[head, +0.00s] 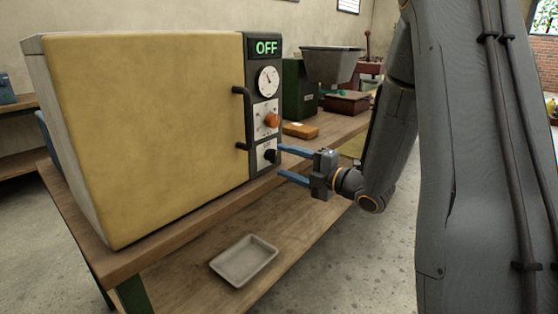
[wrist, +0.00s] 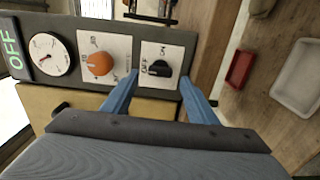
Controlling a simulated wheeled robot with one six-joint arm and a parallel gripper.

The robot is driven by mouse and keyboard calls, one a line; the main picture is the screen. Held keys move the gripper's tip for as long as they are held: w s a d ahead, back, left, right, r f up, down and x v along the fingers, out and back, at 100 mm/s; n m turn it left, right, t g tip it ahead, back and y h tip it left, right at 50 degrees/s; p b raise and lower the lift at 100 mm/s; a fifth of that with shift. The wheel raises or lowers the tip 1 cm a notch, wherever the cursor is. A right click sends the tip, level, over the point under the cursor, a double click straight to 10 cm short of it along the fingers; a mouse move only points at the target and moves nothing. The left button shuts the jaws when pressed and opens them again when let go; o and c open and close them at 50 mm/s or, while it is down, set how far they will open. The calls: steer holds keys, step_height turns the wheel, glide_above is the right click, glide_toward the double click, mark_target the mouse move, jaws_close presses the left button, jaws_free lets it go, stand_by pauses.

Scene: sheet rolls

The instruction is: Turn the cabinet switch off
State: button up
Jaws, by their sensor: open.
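The yellow cabinet (head: 140,120) stands on the bench with its door closed. Its dark control panel carries a green display (head: 266,47) reading OFF, a round dial gauge (head: 268,81), an orange knob (head: 271,120) and, lowest, a black switch knob (head: 270,156). In the wrist view the black switch (wrist: 160,70) sits on a white plate marked ON and OFF, and the orange knob (wrist: 99,63) is beside it. My gripper (head: 280,164) is open, its blue fingers pointing at the panel near the black switch. In the wrist view the fingers (wrist: 158,85) lie either side of it; contact cannot be told.
The door handle (head: 243,118) sticks out left of the panel. A grey tray (head: 244,261) lies on the lower shelf. A yellow-brown block (head: 300,130), a green machine (head: 299,89) and a red-brown box (head: 346,102) stand behind the panel on the bench.

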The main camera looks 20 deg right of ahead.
steer(key=shift+v, duration=2.1)
steer(key=s+a+f+m+g+h, duration=0.1)
steer(key=s+f+m+g+h, duration=0.25)
steer(key=m+h, duration=0.35)
steer(key=s+a+f+m+g+h, duration=0.15)
steer(key=s+m+g+h, duration=0.3)
steer(key=m, duration=0.55)
steer(key=s+a+m+g+y, duration=0.1)
steer(key=s+a+m+g, duration=0.25)
steer(key=s, duration=0.75)
steer(key=s+a+m+g+y, duration=0.1)
steer(key=s+a+m+g, duration=0.25)
steer(key=s, duration=0.65)
steer(key=d+r+m+h+p, duration=0.1)
steer(key=d+r+p, duration=0.4)
steer(key=p, duration=0.8)
step_height(320, 180, up, 2)
steer(key=shift+s, duration=0.15)
